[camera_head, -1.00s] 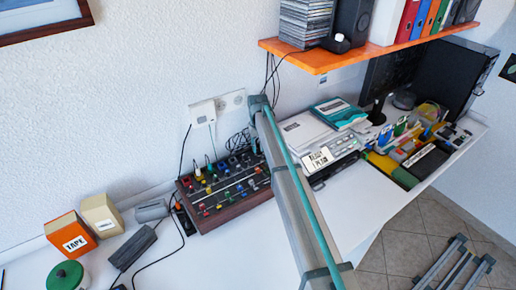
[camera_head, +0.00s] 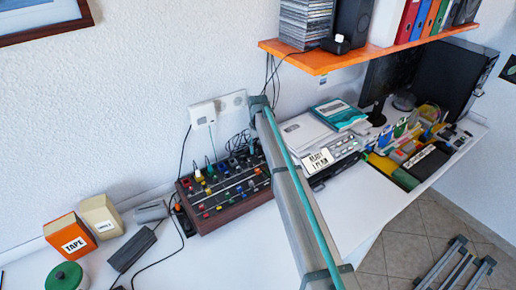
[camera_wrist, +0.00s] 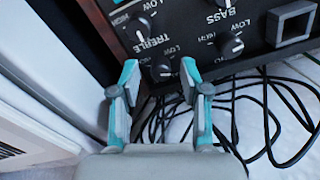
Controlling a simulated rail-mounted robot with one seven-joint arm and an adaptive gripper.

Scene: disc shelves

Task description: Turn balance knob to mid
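My gripper (camera_wrist: 158,70) is open in the wrist view. Its teal-tipped fingers stand apart on either side of a small black knob (camera_wrist: 162,73) at the panel's edge; I cannot tell whether they touch it. This knob's name is not readable, so I cannot confirm it is the balance knob. It has a light pointer mark, but its exact setting is unclear. The dark control panel (camera_wrist: 190,30) appears upside down. In the head view, the wooden-sided mixer (camera_head: 240,205) stands on the desk against the wall, and my gripper cannot be made out.
The treble knob (camera_wrist: 144,28), bass knob (camera_wrist: 224,4) and another black knob (camera_wrist: 231,46) are close by. Loose black cables (camera_wrist: 255,110) lie below the panel. A printer (camera_head: 310,135) stands right of the mixer. An orange shelf (camera_head: 340,58) hangs above the desk.

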